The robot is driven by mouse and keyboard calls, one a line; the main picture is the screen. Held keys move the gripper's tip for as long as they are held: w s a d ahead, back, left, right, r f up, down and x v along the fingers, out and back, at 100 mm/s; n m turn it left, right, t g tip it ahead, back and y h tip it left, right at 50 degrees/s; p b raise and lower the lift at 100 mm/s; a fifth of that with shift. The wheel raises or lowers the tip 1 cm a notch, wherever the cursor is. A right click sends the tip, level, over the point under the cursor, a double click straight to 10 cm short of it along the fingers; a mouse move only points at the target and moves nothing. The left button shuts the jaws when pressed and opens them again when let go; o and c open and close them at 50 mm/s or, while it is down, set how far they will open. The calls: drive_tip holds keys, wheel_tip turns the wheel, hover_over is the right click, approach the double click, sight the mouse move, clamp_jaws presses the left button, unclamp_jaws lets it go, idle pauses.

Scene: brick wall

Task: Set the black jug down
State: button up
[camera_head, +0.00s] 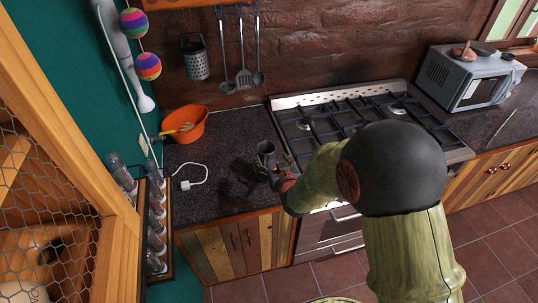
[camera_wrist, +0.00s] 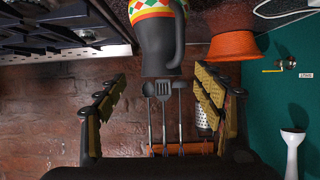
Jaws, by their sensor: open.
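The black jug (camera_wrist: 158,48) has a red, yellow, green and white patterned band and a handle on its right side in the wrist view. That view is upside down, and the jug's base is cut off at the top edge. In the head view the jug (camera_head: 266,149) shows as a small dark shape at the dark countertop (camera_head: 225,195), upright. My gripper (camera_wrist: 160,80) is open, with its padded fingers spread apart. The jug is beyond and between the fingertips, and no finger visibly grips it. In the head view my gripper (camera_head: 277,174) is beside the jug and partly hides it.
A gas stove (camera_head: 325,118) is right of the jug. An orange bowl (camera_head: 185,124) and a white cable (camera_head: 190,184) are to the left on the counter. A grater (camera_head: 195,58) and utensils (camera_head: 243,76) hang on the brick wall. A microwave (camera_head: 467,78) stands far right.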

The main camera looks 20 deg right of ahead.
drive_tip(key=s+r+g, duration=0.4)
drive_tip(key=s+r, duration=0.9)
drive_tip(key=r, duration=0.1)
drive_tip(key=s+r+g, duration=0.2)
drive_tip(key=s+r, duration=0.1)
drive_tip(key=s, duration=0.7)
drive_tip(key=s+r+g, duration=0.1)
drive_tip(key=s+r, duration=0.2)
drive_tip(key=s, duration=0.7)
drive_tip(key=shift+s+g, duration=0.2)
drive_tip(key=shift+g, duration=0.2)
